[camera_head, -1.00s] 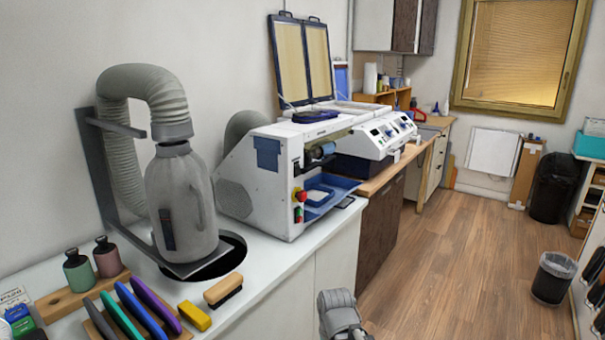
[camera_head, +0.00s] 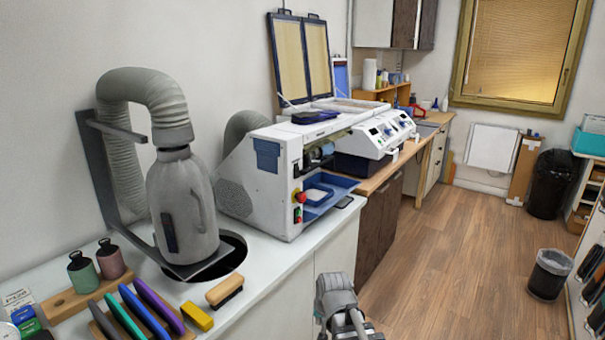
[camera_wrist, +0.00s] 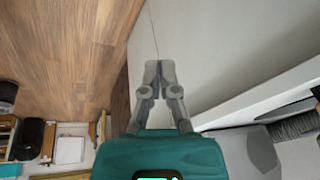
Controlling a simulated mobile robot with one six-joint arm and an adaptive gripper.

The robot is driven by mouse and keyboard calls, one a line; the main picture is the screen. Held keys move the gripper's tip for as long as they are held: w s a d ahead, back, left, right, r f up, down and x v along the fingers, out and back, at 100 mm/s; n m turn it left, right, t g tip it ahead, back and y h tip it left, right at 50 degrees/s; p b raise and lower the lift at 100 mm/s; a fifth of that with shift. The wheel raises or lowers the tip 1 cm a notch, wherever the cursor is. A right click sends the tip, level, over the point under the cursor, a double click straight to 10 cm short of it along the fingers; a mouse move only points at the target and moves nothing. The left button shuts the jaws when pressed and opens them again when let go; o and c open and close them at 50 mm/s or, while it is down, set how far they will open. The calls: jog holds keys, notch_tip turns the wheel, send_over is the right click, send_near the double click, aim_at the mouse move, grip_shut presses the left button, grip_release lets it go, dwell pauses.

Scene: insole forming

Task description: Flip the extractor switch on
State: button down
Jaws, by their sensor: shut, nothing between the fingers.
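A grey bottle-shaped extractor unit (camera_head: 187,205) with a ribbed hose (camera_head: 145,88) stands on the white counter at the left. A narrow dark panel (camera_head: 170,232) is on its front; I cannot make out whether this is the switch or how it is set. The white machine beside it carries a red knob (camera_head: 300,197) and a green button (camera_head: 297,214). Part of my arm shows at the bottom of the head view, low in front of the counter. In the wrist view my gripper (camera_wrist: 160,70) is shut and empty, with its fingertips together, apart from the pale cabinet front.
The white counter (camera_head: 270,270) holds a wooden brush (camera_head: 224,290), a yellow block (camera_head: 197,317), coloured tools and two small bottles. A bin (camera_head: 550,274) stands on the right. The wooden floor (camera_head: 450,250) between is clear.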

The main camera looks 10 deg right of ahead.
jog(key=w+d+r+m+t+p, duration=0.1)
jog(key=w+r+m+t+p, duration=0.5)
jog(key=w+r, duration=0.5)
jog(key=w+d+r+m+t+p, duration=0.2)
jog(key=w+r+m+t+p, duration=0.4)
jog(key=w+r, duration=0.5)
notch_tip(320, 180, up, 7)
jog(key=shift+w+d+r+m+t+h, duration=0.2)
jog(key=shift+w+m+t+h, duration=0.2)
jog(key=shift+m+t, duration=0.45)
jog(key=shift+w, duration=0.1)
send_near(298, 173)
jog(key=w+d+f, duration=0.1)
jog(key=w+d, duration=0.3)
jog(key=w, duration=0.1)
jog(key=shift+w+a+f+b, duration=0.15)
jog(key=shift+w+a+b, duration=0.1)
jog(key=shift+w+a, duration=0.45)
jog(key=shift+w+a+f+b, duration=0.2)
jog(key=shift+w+a, duration=0.35)
jog(key=shift+a, duration=0.2)
